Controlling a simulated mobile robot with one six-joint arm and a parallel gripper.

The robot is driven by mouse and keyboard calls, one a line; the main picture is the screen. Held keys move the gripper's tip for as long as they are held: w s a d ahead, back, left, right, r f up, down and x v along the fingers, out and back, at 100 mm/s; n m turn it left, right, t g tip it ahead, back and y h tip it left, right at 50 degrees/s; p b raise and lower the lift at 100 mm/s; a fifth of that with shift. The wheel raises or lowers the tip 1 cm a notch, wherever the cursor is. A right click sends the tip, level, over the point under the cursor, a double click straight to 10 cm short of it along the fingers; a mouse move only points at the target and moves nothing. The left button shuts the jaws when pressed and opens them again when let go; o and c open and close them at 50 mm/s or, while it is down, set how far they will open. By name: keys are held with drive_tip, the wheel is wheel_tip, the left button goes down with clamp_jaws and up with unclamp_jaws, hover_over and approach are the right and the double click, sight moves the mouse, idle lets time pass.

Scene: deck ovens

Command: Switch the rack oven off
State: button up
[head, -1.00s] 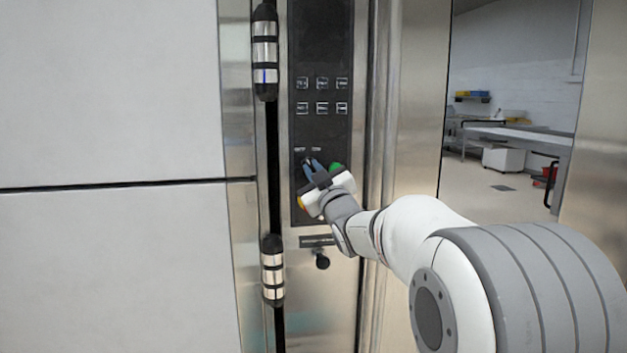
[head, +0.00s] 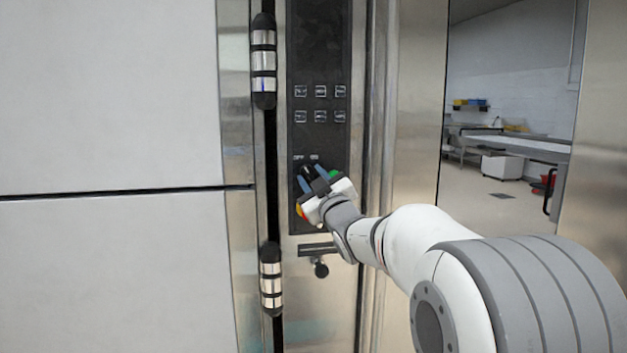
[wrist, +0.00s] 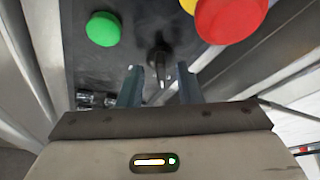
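The rack oven's dark control panel (head: 318,135) stands upright in the head view, with small "OFF" and "ON" labels above a black rotary switch (head: 307,169). The switch also shows in the wrist view (wrist: 158,62); which label it points to I cannot tell. My gripper (head: 311,178) is at the panel, its two blue-grey fingers apart, one on each side of the switch. In the wrist view my gripper (wrist: 159,84) shows gaps between the fingers and the switch. A green button (wrist: 103,29) and a red button on yellow (wrist: 230,18) flank the switch.
Several square keys (head: 320,104) sit higher on the panel. A black knob on a latch (head: 321,269) is below it. A vertical black bar with metal bands (head: 264,62) runs left of the panel. An open room with benches (head: 520,142) lies to the right.

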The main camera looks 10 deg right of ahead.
drive_tip(key=v, duration=0.7)
drive_tip(key=shift+s, duration=0.35)
drive_tip(key=shift+d+f, duration=0.1)
drive_tip(key=s+f+m+g+h+p, duration=0.1)
drive_tip(key=s+f+m+g+p, duration=0.1)
drive_tip(key=s+g+p, duration=0.4)
drive_tip(key=s+a+f+m+g+h+p, duration=0.1)
drive_tip(key=s+m+g+p, duration=0.3)
drive_tip(key=s+p, duration=0.5)
drive_tip(key=s+a+f+m+g+h+p, duration=0.1)
drive_tip(key=s+g+p, duration=0.6)
drive_tip(key=s, duration=0.8)
wheel_tip(320, 180, down, 2)
drive_tip(key=shift+s+f+m+g+h, duration=0.1)
drive_tip(key=shift+s+m+g+h, duration=0.1)
drive_tip(key=shift+m+g+h, duration=0.7)
